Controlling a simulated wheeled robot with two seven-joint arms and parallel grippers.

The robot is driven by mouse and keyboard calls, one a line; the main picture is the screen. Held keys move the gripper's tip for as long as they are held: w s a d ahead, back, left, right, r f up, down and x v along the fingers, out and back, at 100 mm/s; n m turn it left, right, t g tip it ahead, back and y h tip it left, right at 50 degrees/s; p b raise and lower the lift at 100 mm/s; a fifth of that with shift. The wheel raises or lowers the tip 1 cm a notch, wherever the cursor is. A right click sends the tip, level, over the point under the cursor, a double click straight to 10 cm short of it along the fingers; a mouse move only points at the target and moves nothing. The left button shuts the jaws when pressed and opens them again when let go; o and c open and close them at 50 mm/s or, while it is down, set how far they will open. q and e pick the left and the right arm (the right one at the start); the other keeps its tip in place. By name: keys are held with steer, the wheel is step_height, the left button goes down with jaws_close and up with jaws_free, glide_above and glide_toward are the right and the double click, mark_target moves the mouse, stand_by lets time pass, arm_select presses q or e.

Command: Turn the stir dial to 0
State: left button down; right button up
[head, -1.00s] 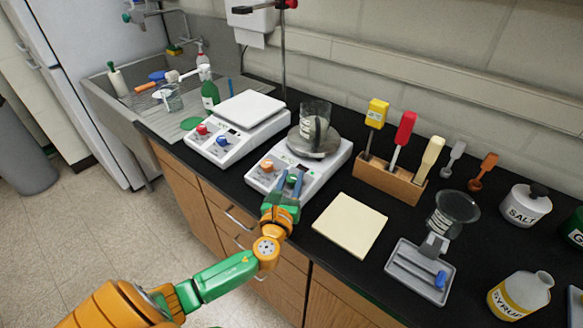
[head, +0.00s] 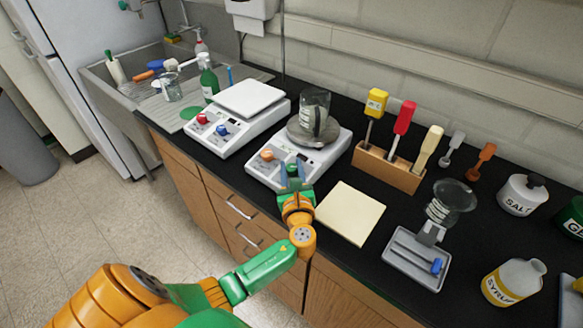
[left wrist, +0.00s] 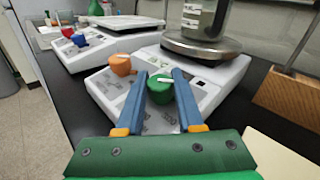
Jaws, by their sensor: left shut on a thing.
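The hot plate (head: 262,178) stands at the counter's front edge with a round metal top. Its front panel has an orange dial (head: 267,155) and a green dial (left wrist: 160,90). The green dial has a white pointer mark; panel lettering is too small to read, so I cannot tell which setting it shows. My left gripper (head: 293,172) is shut on the green dial, with a blue finger on either side of it in the left wrist view (left wrist: 167,85). The orange dial (left wrist: 121,65) is just left of the fingers there. My right gripper is out of view.
A glass beaker (head: 314,110) stands on the hot plate's top. A second device (head: 228,138) with red and blue dials stands to its left. A cream pad (head: 350,213), a grey tray (head: 405,268) and a wooden tool holder (head: 385,173) lie to the right.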

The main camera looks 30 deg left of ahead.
mark_target(292, 172)
arm_select(q)
steer(key=c, duration=0.5)
jaws_free()
steer(key=shift+c, duration=0.2)
steer(key=b+v, duration=0.1)
steer(key=v, duration=0.6)
steer(key=shift+d+r, duration=0.1)
